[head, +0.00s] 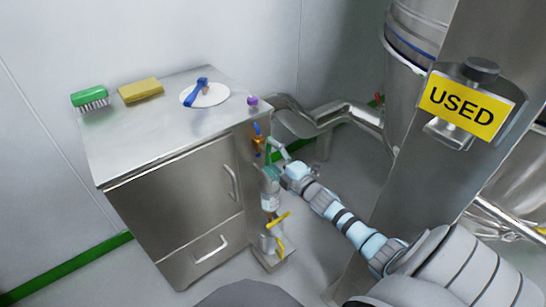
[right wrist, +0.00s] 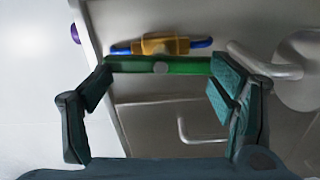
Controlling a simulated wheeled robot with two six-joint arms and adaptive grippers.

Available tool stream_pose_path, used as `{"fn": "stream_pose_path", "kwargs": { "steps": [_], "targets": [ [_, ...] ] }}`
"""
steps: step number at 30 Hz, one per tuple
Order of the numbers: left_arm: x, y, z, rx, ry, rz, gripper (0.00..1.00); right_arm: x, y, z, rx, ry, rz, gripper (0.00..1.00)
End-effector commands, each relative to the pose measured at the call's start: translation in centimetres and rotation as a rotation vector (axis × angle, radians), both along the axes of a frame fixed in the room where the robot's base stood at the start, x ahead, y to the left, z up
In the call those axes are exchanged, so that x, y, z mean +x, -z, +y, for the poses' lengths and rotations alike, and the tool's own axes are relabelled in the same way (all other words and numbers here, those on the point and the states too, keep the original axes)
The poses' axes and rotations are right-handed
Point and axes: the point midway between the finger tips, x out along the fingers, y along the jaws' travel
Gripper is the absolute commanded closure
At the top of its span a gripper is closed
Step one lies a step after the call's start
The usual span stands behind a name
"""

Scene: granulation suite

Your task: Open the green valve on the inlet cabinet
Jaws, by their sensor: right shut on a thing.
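The inlet cabinet (head: 185,195) is a steel box on the left of the head view, with its valves on the right side. In the right wrist view the green valve's handle (right wrist: 188,66) is a straight green bar with a round grey pivot. It lies across the picture between the fingertips. My right gripper (head: 273,160) is at this valve, shut on the handle with its two fingers spread to the bar's ends. In the head view the gripper hides most of the handle. My left gripper is not in view.
An orange valve body with blue handle (right wrist: 165,45) sits just beyond the green bar. Yellow handles (head: 279,220) are lower on the same side. A green brush (head: 89,96), yellow sponge (head: 140,90) and white disc (head: 212,96) lie on top. A steel column (head: 420,170) stands right.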

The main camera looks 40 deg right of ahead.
Motion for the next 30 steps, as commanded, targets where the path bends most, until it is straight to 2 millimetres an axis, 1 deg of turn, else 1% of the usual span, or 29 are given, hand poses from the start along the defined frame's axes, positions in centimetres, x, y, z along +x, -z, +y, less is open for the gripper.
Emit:
{"fn": "stream_pose_path", "kwargs": {
  "steps": [1, 9, 23, 24, 26, 27, 28, 30],
  "targets": [
    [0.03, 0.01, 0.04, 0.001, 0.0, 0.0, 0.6, 0.34, -0.8, 0.06, -0.022, -0.004, -0.017, 0.5],
    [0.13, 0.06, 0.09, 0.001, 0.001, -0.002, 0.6, 0.34, -0.78, 0.08, -0.103, -0.004, -0.016, 0.51],
    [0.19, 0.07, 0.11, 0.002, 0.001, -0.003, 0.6, 0.34, -0.8, 0.09, -0.118, -0.004, -0.016, 0.51],
    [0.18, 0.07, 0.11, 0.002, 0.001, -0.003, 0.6, 0.34, -0.8, 0.09, -0.117, -0.004, -0.016, 0.19],
    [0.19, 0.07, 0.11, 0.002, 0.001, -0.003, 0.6, 0.34, -0.77, 0.09, -0.117, -0.004, -0.015, 0.09],
    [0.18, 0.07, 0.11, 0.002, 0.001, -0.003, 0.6, 0.32, -0.71, 0.08, -0.116, -0.003, -0.014, 0.03],
    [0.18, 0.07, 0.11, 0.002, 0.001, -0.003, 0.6, 0.3, -0.66, 0.08, -0.116, -0.003, -0.013, 0.0],
    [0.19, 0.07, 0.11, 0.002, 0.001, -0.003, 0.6, 0.19, -0.55, -0.05, -0.115, -0.002, -0.011, 0.0]
  ]
}}
